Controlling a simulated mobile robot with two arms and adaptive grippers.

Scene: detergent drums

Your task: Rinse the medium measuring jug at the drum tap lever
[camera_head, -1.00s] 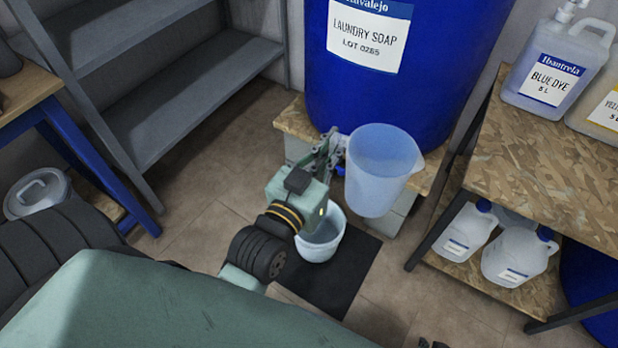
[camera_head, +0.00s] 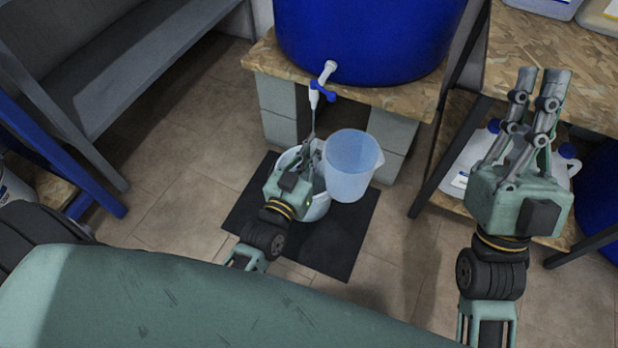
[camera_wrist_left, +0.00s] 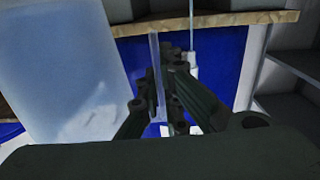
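The translucent measuring jug (camera_head: 352,165) is in the head view, just right of my left gripper (camera_head: 314,152) and above the right side of the pale bucket. In the left wrist view the jug (camera_wrist_left: 65,75) fills the left side. My left gripper (camera_wrist_left: 160,92) is shut on a clear upright strip there, which looks like the jug's handle. The drum tap (camera_head: 326,72) has a blue lever (camera_head: 323,91). A thin line runs down from its spout, like a stream, and passes behind my left gripper. My right gripper (camera_head: 540,74) is raised at the right, empty, its fingers apart.
The bucket (camera_head: 318,208) stands on a black mat (camera_head: 335,250) before the blue drum (camera_head: 370,40) on its board and blocks. A chipboard shelf unit (camera_head: 560,85) with white jugs stands behind my right gripper. Grey shelves (camera_head: 150,60) stand left. Floor between is clear.

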